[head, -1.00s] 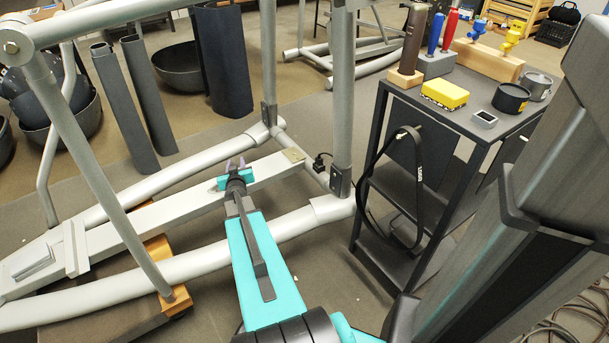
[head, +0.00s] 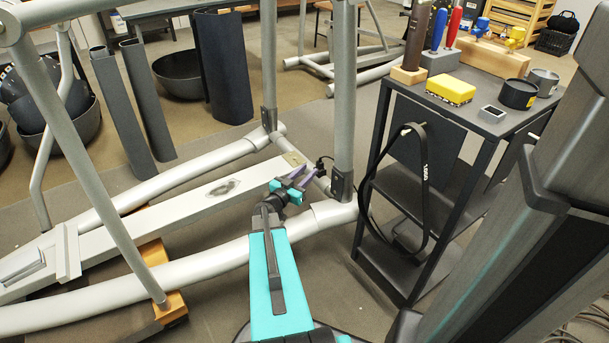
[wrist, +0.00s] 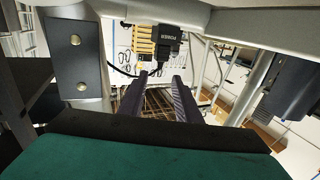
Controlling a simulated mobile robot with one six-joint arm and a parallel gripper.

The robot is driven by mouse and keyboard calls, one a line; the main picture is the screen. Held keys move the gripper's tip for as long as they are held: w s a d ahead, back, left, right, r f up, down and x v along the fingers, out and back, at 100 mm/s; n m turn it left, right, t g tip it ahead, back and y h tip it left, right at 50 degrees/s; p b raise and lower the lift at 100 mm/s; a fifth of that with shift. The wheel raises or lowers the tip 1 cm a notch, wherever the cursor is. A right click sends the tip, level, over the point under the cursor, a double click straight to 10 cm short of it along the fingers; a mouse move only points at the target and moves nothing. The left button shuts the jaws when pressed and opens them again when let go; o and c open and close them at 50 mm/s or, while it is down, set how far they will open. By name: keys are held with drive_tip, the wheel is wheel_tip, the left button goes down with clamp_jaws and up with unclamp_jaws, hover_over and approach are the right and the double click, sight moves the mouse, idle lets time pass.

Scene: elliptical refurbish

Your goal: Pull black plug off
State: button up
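The black plug (wrist: 166,40) shows in the wrist view, with the word POWER on it and a black cable beside it. It sits against the grey frame, next to a yellow slotted part (wrist: 145,42). In the head view the plug (head: 323,163) is small and dark at the frame's crossbar, just past my fingers. My gripper (head: 298,169) is open, its purple fingers pointing toward the plug. In the wrist view the gripper (wrist: 162,78) shows a clear, empty gap between its fingers. The plug lies beyond the fingertips, and I see no contact.
The elliptical's grey upright post (head: 344,100) stands close to the right of my gripper. Its long grey beam (head: 150,222) runs to the left. A black cart (head: 470,125) with a hanging black belt (head: 425,190) stands to the right, carrying a yellow box (head: 450,89) and tools.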

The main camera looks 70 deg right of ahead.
sight(319, 160)
drive_tip(key=shift+d, duration=0.1)
drive_tip(key=d+b, duration=0.1)
drive_tip(key=d, duration=0.3)
drive_tip(key=s+d+b, duration=0.1)
drive_tip(key=d+b, duration=0.1)
drive_tip(key=d, duration=0.2)
drive_tip(key=s+d+b, duration=0.1)
drive_tip(key=d, duration=0.3)
drive_tip(key=shift+f+b, duration=0.1)
drive_tip(key=shift+b, duration=0.3)
drive_tip(key=shift+s+d, duration=0.2)
drive_tip(key=shift+d, duration=0.5)
clamp_jaws()
drive_tip(key=shift+w, duration=0.1)
